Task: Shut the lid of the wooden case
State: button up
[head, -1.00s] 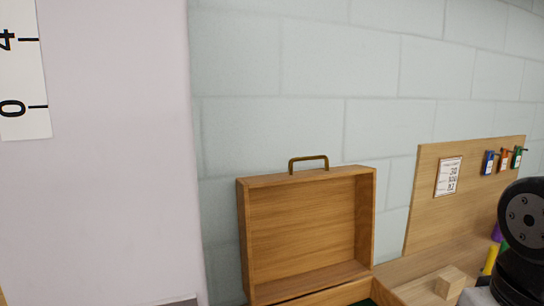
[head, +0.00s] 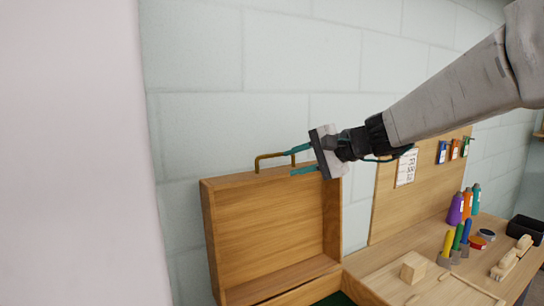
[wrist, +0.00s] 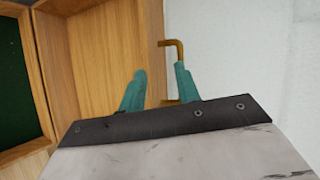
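The wooden case stands against the wall with its lid (head: 270,225) raised upright, its inner side facing me. A brass handle (head: 270,158) sits on the lid's top edge, and it also shows in the wrist view (wrist: 180,52). The case's green-lined base shows at the left of the wrist view (wrist: 12,90). My gripper (head: 292,160) is at the lid's top right, with its teal fingers apart, one on each side of the lid's top edge. In the wrist view (wrist: 160,75) one finger is over the lid's inner face and one is beside the handle. Contact cannot be told.
A workbench (head: 385,275) extends to the right, with a wooden block (head: 413,268), several coloured tools and bottles (head: 456,208) on it. A pegboard (head: 385,200) with a card stands behind. A pale wall panel (head: 70,150) is at the left.

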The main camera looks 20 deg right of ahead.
aim_at(280, 155)
jog(key=shift+m+t, duration=0.8)
jog(key=w, duration=0.3)
jog(key=w+a, duration=0.1)
jog(key=w, duration=0.5)
jog(key=shift+w+a+f, duration=0.15)
jog(key=shift+a+f, duration=0.2)
jog(key=shift+f, duration=0.05)
grip_shut()
